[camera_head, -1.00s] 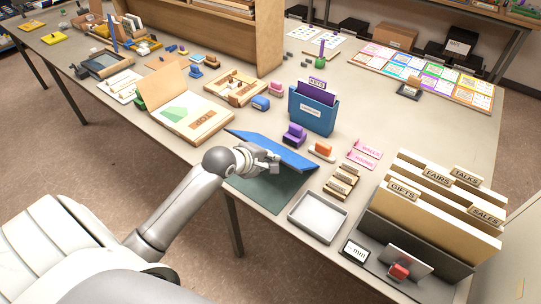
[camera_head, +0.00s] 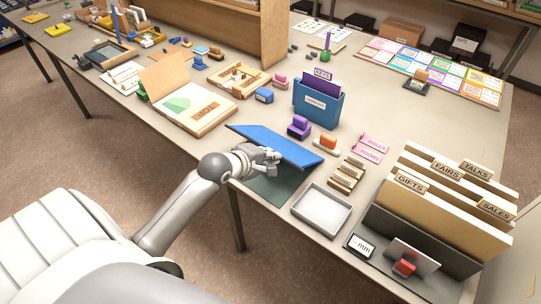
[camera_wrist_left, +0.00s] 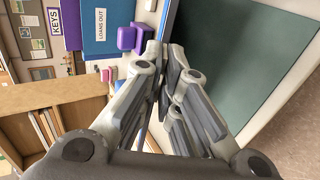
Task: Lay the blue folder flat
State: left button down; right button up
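The blue folder (camera_head: 277,146) is tilted over the dark green mat (camera_head: 275,188) at the table's front edge, its near edge raised. My left gripper (camera_head: 269,162) is at that near edge, above the mat. In the left wrist view, the fingertips of my left gripper (camera_wrist_left: 165,56) are close together, with the folder's thin blue edge (camera_wrist_left: 169,17) between them. The fingers hide part of the folder there. The green mat (camera_wrist_left: 250,60) fills the right of that view. My right gripper is in neither view.
A blue "LOANS OUT" holder (camera_head: 317,105) stands behind the folder, with a purple stamp (camera_head: 299,127) and an orange stamp (camera_head: 326,144) nearby. A grey tray (camera_head: 321,209) lies right of the mat. An open binder (camera_head: 190,108) lies to the left.

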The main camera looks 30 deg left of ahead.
pick_arm(q)
jog(key=shift+s+f+t+b, duration=0.3)
jog(key=shift+s+f+b, duration=0.25)
jog(key=shift+b, duration=0.25)
jog(key=shift+w, duration=0.1)
jog(key=shift+s+a+f+t+b, duration=0.1)
jog(key=shift+s+f+t+b, duration=0.25)
jog(key=shift+f+b, duration=0.55)
jog(key=shift+s+f+t+b, duration=0.35)
jog(key=shift+f+b, duration=0.1)
jog(key=shift+b, duration=0.85)
